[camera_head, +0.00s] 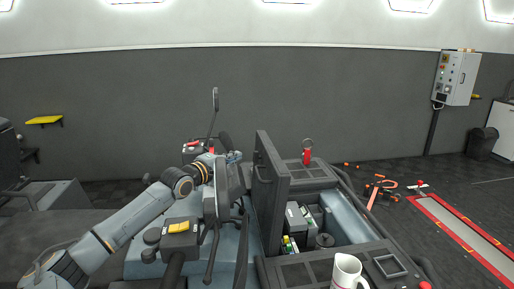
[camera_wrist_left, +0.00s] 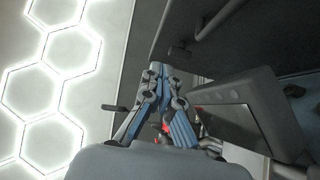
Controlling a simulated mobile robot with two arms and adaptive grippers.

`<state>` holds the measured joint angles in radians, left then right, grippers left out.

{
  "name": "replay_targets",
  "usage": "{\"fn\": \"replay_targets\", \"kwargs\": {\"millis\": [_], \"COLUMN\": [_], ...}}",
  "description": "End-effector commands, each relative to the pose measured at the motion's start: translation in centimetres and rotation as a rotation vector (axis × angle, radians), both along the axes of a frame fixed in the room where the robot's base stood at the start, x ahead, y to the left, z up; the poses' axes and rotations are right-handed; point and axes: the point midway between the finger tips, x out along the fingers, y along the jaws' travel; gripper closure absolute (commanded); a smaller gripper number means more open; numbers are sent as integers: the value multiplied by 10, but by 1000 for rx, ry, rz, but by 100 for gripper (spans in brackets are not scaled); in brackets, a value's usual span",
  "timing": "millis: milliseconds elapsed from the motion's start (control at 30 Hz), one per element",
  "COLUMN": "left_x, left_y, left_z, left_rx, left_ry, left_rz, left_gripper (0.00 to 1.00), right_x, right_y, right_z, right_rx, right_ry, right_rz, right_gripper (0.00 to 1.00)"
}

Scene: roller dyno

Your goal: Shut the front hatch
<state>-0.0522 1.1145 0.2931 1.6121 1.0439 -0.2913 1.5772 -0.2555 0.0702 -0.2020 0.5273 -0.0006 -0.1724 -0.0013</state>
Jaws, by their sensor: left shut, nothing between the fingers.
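The hatch lid (camera_head: 277,185) is a dark grey panel standing open, nearly upright, at the left side of an open compartment (camera_head: 302,225). A bar handle (camera_head: 262,172) is on its left face. My left gripper (camera_head: 234,157) is just left of the lid, near its upper part, with its fingers shut and empty. In the left wrist view, the blue-and-grey fingers (camera_wrist_left: 158,72) come together below a dark panel (camera_wrist_left: 255,40) with a bar handle, which looks like the lid. I cannot tell whether they touch it. My right gripper is not in view.
Boxes and small items sit inside the compartment. A white mug (camera_head: 346,272) stands on the console in front. A red part with a ring (camera_head: 307,152) is behind the compartment. A mirror stalk (camera_head: 215,100) and levers crowd my left gripper. Orange tools (camera_head: 380,190) lie on the floor.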

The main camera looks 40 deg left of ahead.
Motion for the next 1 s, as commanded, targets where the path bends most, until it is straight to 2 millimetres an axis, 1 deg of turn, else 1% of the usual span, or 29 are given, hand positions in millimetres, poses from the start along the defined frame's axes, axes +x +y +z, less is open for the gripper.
{"fn": "replay_targets", "kwargs": {"millis": [33,567,600,700,833,1000], "left_x": [6,56,62,72,81,85], "left_y": [1,7,0,-9,-15,-18], "left_z": [4,0,3,1,-3,-6], "left_rx": [2,2,-4,-2,-1,2], "left_ry": [-2,-3,-3,-2,0,0], "left_rz": [2,3,0,0,2,2], "left_gripper": [100,100,100,100,100,100], "right_x": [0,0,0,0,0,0], "right_y": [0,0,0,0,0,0], "right_z": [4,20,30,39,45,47], "right_rx": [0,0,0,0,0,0], "right_ry": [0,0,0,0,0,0], "right_rz": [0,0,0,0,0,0], "right_gripper": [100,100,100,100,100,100]}}
